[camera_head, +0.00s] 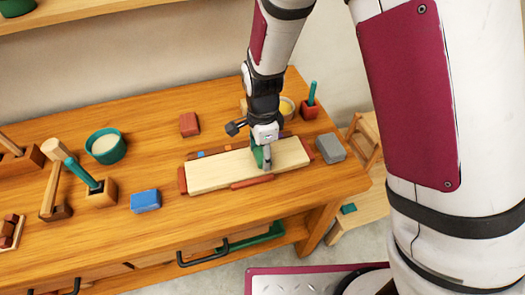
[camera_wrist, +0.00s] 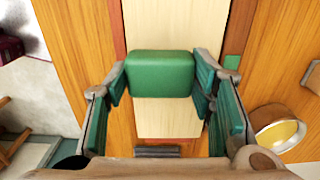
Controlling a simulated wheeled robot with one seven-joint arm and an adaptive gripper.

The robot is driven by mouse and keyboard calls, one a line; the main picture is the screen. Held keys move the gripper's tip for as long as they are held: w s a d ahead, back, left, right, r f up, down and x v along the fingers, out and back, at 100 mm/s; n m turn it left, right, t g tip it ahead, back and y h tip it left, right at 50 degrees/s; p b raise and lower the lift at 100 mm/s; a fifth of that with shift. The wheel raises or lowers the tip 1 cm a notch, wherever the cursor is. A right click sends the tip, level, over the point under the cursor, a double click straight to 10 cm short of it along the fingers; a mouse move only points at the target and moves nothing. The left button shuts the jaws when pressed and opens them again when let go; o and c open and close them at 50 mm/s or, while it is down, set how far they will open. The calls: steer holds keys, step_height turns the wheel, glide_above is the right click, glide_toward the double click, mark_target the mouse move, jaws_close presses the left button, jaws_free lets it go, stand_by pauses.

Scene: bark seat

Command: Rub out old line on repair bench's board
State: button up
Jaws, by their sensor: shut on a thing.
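The pale wooden board (camera_head: 218,172) lies on the orange wood bench (camera_head: 160,228), with reddish strips along its edges. My gripper (camera_head: 265,160) is over the right part of the board, pointing down, and is shut on a green block (camera_wrist: 160,74). In the wrist view the block sits between both fingers, above the pale board (camera_wrist: 165,118). I cannot tell whether the block touches the board. No line on the board can be made out; the block and gripper hide part of its surface.
A grey block (camera_head: 331,149) lies right of the board, and a red holder (camera_head: 309,110) with a green stick stands behind it. A yellow-filled bowl (camera_wrist: 279,130) is near my gripper. A blue block (camera_head: 146,201), red block (camera_head: 189,124) and green bowl (camera_head: 106,147) are to the left.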

steer(key=shift+f, duration=0.6)
steer(key=shift+w, duration=0.1)
stand_by(0.3)
steer(key=shift+w+a+r+b, duration=0.1)
steer(key=shift+w+a+b, duration=0.1)
steer(key=shift+w, duration=0.5)
steer(key=shift+w+a+b, duration=0.15)
steer(key=shift+w+a, duration=0.05)
steer(key=shift+w, duration=0.5)
steer(key=shift+s+d+p, duration=0.2)
steer(key=shift+s+p, duration=0.35)
steer(key=shift+s, duration=0.2)
steer(key=shift+s+d+p, duration=0.2)
steer(key=shift+s+p, duration=0.3)
steer(key=shift+s, duration=0.25)
steer(key=shift+w+a+b, duration=0.2)
steer(key=shift+w, duration=0.55)
steer(key=shift+w+a+b, duration=0.15)
steer(key=shift+w+a, duration=0.05)
steer(key=shift+w, duration=0.5)
steer(key=shift+s+d+p, duration=0.2)
steer(key=shift+s+p, duration=0.4)
steer(key=shift+s, duration=0.15)
steer(key=shift+s+d+p, duration=0.2)
steer(key=shift+s+p, duration=0.35)
steer(key=shift+s, duration=0.2)
steer(key=shift+r, duration=0.1)
steer(key=shift+r+p, duration=1.45)
steer(key=shift+r, duration=1.5)
